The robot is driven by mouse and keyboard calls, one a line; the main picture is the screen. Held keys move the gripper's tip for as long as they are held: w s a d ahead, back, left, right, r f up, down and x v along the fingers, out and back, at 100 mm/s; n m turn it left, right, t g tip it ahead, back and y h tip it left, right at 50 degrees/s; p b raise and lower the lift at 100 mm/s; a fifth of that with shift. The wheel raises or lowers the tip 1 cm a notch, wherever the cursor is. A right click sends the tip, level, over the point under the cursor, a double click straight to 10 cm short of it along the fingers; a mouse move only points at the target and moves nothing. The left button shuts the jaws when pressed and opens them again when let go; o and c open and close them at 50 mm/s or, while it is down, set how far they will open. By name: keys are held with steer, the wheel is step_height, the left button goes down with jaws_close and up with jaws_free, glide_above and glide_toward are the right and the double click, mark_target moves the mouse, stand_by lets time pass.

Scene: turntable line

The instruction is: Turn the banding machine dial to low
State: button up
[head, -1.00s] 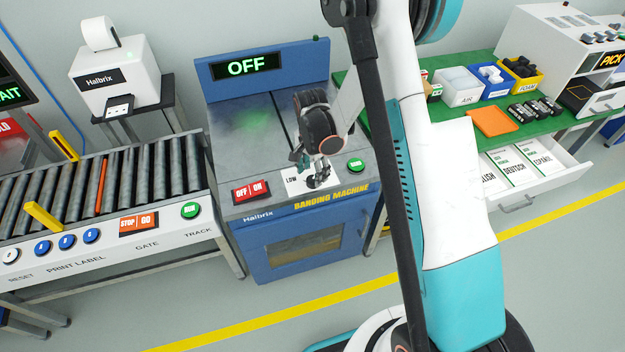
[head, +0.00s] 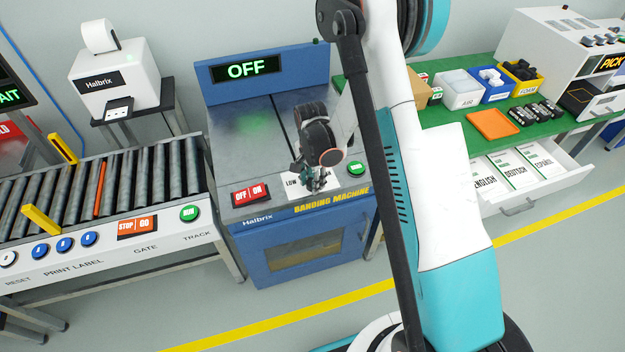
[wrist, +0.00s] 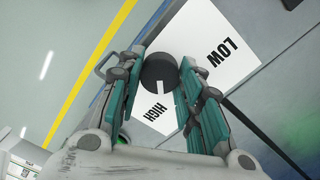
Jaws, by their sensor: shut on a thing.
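The banding machine (head: 222,185) is a blue cabinet with a grey top and a display (head: 248,71) reading OFF. Its dial (wrist: 160,70) is a dark round knob on a white plate (wrist: 195,30) marked LOW and HIGH. In the wrist view the dial's pale pointer mark faces the HIGH label. My gripper (wrist: 158,68) has its two teal-sided fingers on either side of the knob, shut on it. In the head view my gripper (head: 318,182) is over the white plate and hides the dial; LOW shows to its left.
A red OFF/ON switch (head: 251,195) is left of the dial plate and a green button (head: 356,169) is right of it. A roller conveyor (head: 118,180) stands at left. A green bench (head: 460,130) with bins stands at right.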

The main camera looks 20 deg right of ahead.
steer(key=shift+n, duration=0.4)
steer(key=n+b, duration=0.2)
steer(key=n, duration=0.1)
steer(key=shift+f+n, duration=0.1)
steer(key=shift+n, duration=0.2)
steer(key=n+b, duration=0.1)
steer(key=n, duration=0.3)
steer(key=shift+n+b, duration=0.3)
steer(key=n+b, duration=0.1)
steer(key=n, duration=0.3)
steer(key=shift+n+b, duration=0.5)
steer(key=shift+n, duration=1.9)
steer(key=o, duration=1.1)
steer(key=shift+c, duration=0.2)
